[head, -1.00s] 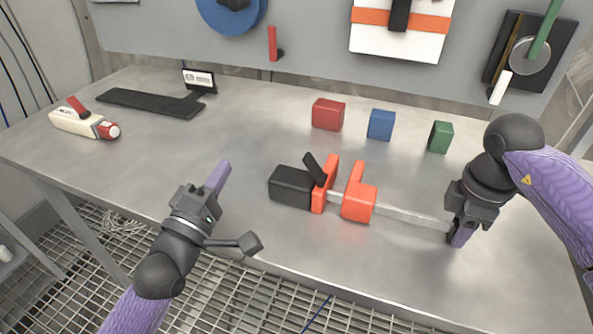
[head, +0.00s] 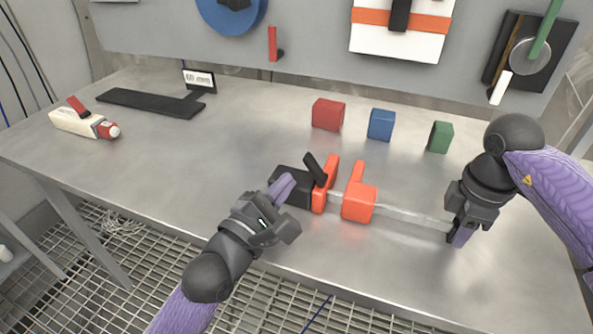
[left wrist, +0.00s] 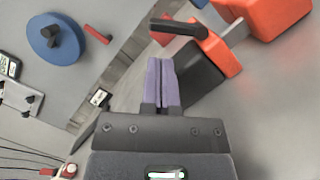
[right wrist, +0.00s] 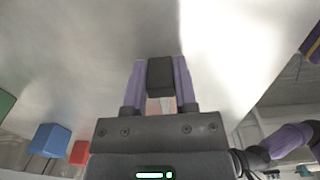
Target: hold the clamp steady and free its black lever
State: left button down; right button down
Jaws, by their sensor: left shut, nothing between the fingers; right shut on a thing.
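The clamp lies on the steel table, with a black handle block (head: 297,200), an orange fixed part (head: 325,190), an orange sliding jaw (head: 359,203) and a grey bar (head: 413,217). Its black lever (head: 314,169) sticks up at the orange part and also shows in the left wrist view (left wrist: 180,28). My left gripper (head: 284,184) is shut and empty, its fingertips at the black block, below and left of the lever; contact is unclear. My right gripper (head: 460,238) is shut on the bar's right end; a dark end piece (right wrist: 160,77) sits between its fingers in the right wrist view.
Red (head: 328,114), blue (head: 381,125) and green (head: 440,137) blocks stand behind the clamp. A cream and red tool (head: 84,122) and a black stand with a card (head: 150,102) are at the left. The table's left middle is clear.

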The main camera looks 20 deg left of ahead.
aim_at(305, 163)
pick_arm(q)
jog(key=shift+x, duration=1.65)
jog(key=shift+d+r+m, duration=0.2)
jog(key=shift+r+m, duration=0.15)
jog(key=shift+m, duration=0.85)
jog(key=m, duration=0.1)
jog(key=d+r+m+g, duration=0.1)
jog(key=m, duration=0.2)
jog(key=d+m+g, duration=0.1)
jog(key=m, duration=0.1)
jog(key=r+m, duration=0.1)
jog(key=m, duration=0.1)
jog(key=shift+d, duration=0.35)
notch_tip(305, 163, up, 10)
pick_arm(e)
jog(key=shift+c, duration=1.6)
grip_release()
